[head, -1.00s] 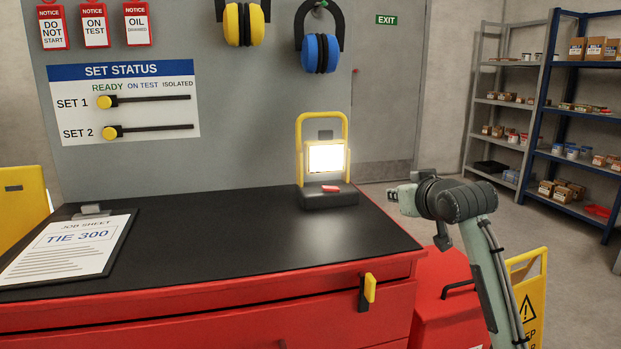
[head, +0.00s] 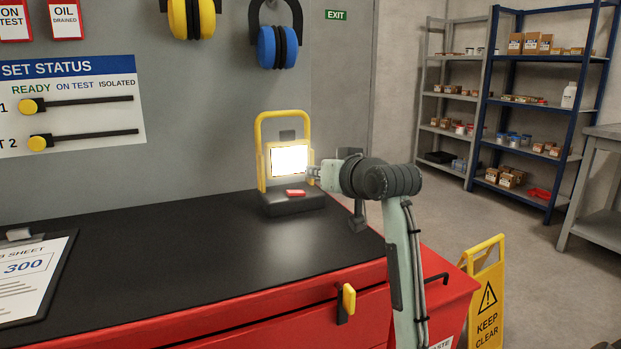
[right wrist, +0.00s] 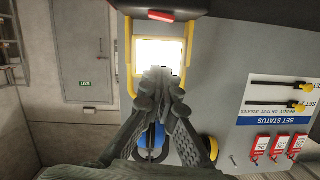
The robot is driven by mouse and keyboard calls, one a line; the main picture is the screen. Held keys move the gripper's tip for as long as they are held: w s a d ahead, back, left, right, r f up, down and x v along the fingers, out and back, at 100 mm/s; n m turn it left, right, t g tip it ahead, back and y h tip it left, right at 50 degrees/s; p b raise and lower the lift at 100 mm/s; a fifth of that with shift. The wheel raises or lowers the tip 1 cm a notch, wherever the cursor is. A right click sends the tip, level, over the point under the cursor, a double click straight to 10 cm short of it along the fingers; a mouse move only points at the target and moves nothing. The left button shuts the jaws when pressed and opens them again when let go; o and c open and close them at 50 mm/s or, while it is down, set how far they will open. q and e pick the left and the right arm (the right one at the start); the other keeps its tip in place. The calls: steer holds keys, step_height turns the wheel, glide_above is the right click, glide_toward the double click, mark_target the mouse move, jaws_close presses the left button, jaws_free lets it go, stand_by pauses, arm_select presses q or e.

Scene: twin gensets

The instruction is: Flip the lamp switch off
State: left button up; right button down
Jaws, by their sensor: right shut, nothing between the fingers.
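The yellow-framed work lamp (head: 284,118) stands upright on the black bench top, and its panel (head: 289,159) glows white. Its red rocker switch (head: 296,193) sits on top of the dark base (head: 292,205). My right gripper (head: 313,173) is shut and empty, just right of the lamp panel and a little above the switch. In the right wrist view, which is upside down, the closed fingertips (right wrist: 158,76) overlap the edge of the lit panel (right wrist: 158,54), with the red switch (right wrist: 161,16) beyond them. I cannot tell whether they touch the lamp. My left gripper is not in view.
The black bench top (head: 190,250) is clear left of the lamp, up to a clipboard (head: 30,275). A grey board with a status panel (head: 68,100) and ear defenders (head: 278,47) is behind. A yellow sign (head: 485,290) stands right of the red bench.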

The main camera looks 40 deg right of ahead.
glide_above(296, 193)
steer(key=s, duration=0.2)
steer(key=f, duration=0.2)
steer(key=shift+w+a+f, duration=0.1)
steer(key=shift+w+f, duration=0.05)
steer(key=shift+f, duration=0.45)
steer(key=shift+w+a+f, duration=0.1)
steer(key=shift+f, duration=0.45)
steer(key=shift+a+f+p, duration=0.1)
steer(key=shift+f+p, duration=0.2)
steer(key=shift+f, duration=0.55)
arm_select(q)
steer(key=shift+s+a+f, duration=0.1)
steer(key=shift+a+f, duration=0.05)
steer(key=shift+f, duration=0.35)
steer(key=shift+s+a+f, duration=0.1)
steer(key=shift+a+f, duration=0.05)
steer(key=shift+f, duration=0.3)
